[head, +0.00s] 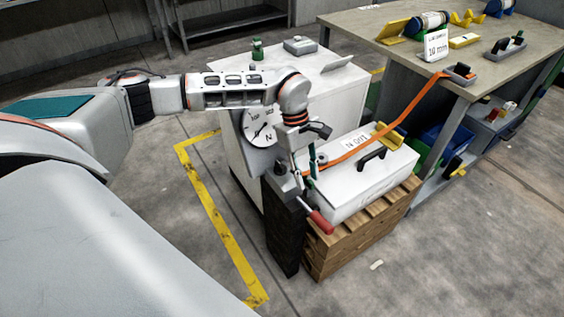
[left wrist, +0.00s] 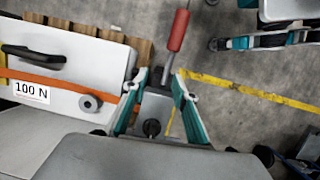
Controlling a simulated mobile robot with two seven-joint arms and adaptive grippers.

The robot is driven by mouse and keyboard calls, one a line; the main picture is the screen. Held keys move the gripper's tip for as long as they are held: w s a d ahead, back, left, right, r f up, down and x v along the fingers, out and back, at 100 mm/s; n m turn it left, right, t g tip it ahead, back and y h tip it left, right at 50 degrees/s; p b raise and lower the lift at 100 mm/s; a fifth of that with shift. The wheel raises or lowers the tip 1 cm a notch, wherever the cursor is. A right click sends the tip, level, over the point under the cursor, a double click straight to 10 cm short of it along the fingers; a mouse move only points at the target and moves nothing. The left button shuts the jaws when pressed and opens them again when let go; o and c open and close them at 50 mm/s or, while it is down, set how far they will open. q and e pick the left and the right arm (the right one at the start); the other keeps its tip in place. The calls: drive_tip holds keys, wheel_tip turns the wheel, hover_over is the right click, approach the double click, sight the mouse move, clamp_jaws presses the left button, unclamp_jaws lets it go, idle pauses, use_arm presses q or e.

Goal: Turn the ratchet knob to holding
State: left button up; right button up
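The ratchet (head: 284,187) is a grey block on a dark post, with a red-handled lever (head: 320,222) sticking out. In the left wrist view its black knob (left wrist: 152,128) sits on the grey body (left wrist: 157,105), and the red handle (left wrist: 178,32) points up. My left gripper (left wrist: 156,98) is open, its teal fingers on either side of the ratchet body; I cannot tell whether they touch it. In the head view the left gripper (head: 306,168) hangs beside the ratchet and partly hides it. My right gripper (left wrist: 262,24) appears at the top right of the wrist view, fingers apart.
An orange strap (head: 390,127) runs over a white box (head: 365,180) labelled for force, on a wooden pallet (head: 360,237). A round dial (head: 260,127) stands behind the ratchet, by a white cabinet (head: 320,90). A workbench (head: 475,65) is at the right. Yellow lines mark the floor.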

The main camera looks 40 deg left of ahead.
sight(280, 164)
use_arm(q)
drive_tip(key=w+a+r+y, duration=0.1)
drive_tip(key=a, duration=0.2)
drive_tip(key=w+a+r+y, duration=0.1)
drive_tip(key=a, duration=0.3)
drive_tip(key=w+a+r+y, duration=0.1)
drive_tip(key=a, duration=0.2)
drive_tip(key=shift+w+a+r+t, duration=0.1)
drive_tip(key=shift+a+t, duration=0.15)
drive_tip(key=shift+t, duration=0.15)
drive_tip(key=shift+a, duration=0.35)
drive_tip(key=shift+m, duration=0.3)
wheel_tip(280, 164, down, 8)
drive_tip(key=shift+r+b, duration=0.25)
drive_tip(key=shift+b, duration=0.75)
clamp_jaws()
